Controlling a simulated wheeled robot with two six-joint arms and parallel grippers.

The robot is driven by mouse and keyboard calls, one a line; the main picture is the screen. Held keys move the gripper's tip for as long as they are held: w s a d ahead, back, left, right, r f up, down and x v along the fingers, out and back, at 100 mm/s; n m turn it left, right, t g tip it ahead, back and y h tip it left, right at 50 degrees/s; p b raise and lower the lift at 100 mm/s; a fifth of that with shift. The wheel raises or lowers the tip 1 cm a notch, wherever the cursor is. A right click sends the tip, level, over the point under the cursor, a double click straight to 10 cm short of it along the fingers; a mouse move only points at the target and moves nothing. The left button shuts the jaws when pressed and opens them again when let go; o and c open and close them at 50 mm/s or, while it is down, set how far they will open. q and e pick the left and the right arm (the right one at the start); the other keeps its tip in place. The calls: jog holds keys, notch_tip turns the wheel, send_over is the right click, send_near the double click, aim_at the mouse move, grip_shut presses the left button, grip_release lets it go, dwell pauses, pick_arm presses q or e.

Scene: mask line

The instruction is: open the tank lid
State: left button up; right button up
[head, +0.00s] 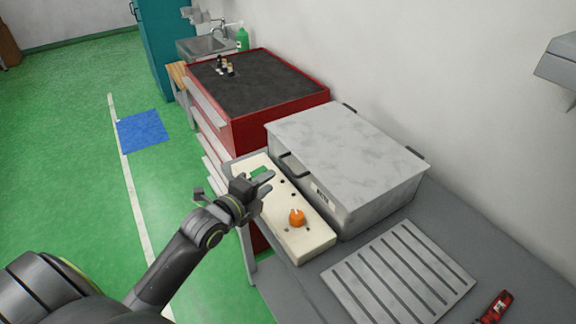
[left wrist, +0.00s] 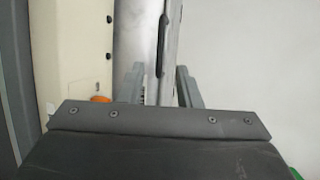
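The tank (head: 350,195) is a grey metal box with a pale mottled lid (head: 345,145). The lid lies flat and shut on it. A dark bar handle (head: 294,166) stands out from the lid's near left side. My left gripper (head: 268,178) is over the cream control panel, just short of the handle, not touching it as far as I can see. In the left wrist view its two fingers (left wrist: 162,88) are apart and empty, with the dark handle (left wrist: 162,42) ahead between them. My right gripper is not in view.
The cream panel (head: 315,242) with an orange knob (head: 297,218) lies along the tank's front. A slotted grey plate (head: 400,270) and a red tool (head: 497,307) lie on the grey bench to the right. A red cabinet (head: 265,120) stands behind, and the wall is close behind the tank.

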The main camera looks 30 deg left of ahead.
aim_at(287, 167)
pick_arm(q)
jog(key=p+x, duration=0.1)
jog(key=x, duration=0.8)
jog(key=shift+w+p, duration=0.2)
jog(key=shift+p, duration=0.1)
grip_shut()
